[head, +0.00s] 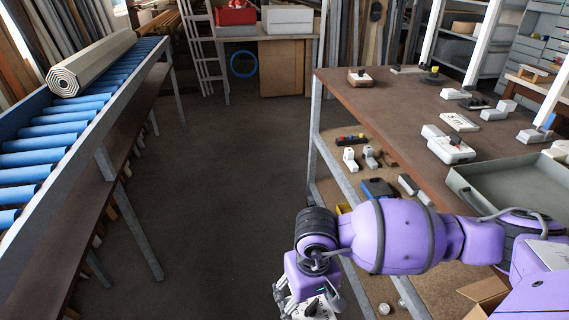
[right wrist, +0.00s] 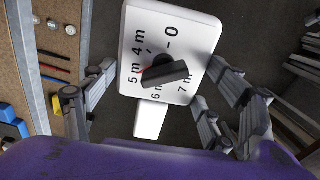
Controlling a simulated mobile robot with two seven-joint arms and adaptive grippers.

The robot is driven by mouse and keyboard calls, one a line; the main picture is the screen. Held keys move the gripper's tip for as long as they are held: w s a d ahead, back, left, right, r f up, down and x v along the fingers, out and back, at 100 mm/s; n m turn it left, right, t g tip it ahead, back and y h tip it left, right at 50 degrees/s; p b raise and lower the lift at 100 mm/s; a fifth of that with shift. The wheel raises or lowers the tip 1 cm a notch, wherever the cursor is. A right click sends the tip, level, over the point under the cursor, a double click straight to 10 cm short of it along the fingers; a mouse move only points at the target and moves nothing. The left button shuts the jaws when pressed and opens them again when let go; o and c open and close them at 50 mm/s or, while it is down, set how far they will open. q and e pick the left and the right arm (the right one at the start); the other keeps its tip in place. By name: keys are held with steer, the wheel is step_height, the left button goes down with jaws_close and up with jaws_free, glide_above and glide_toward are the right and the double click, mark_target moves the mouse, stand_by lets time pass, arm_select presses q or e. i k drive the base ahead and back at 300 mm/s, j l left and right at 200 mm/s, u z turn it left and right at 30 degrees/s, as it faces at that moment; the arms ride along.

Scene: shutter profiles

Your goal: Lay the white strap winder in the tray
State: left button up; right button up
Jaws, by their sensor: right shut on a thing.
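The white strap winder (right wrist: 200,35) fills the middle of the right wrist view; it has a white face with printed metre marks, a dark knob and a narrower white end. My right gripper (right wrist: 160,88) is shut on it, with a finger at either side. In the head view the right gripper (head: 308,298) hangs at the bottom, beside the workbench, and the winder (head: 318,309) is mostly hidden by it. The grey tray (head: 474,204) lies on the right of the bench top, partly behind my right arm. My left gripper is out of view.
The brown workbench (head: 385,100) carries several small white and grey devices, one (head: 450,149) close to the tray. Its lower shelf holds more parts. A roller conveyor (head: 45,145) with a rolled bundle (head: 95,62) stands at left. The floor (head: 220,200) between is clear.

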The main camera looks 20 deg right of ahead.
mark_target(507, 207)
steer(key=k+z, duration=0.35)
steer(key=k+l+z, duration=0.1)
steer(key=z, duration=0.3)
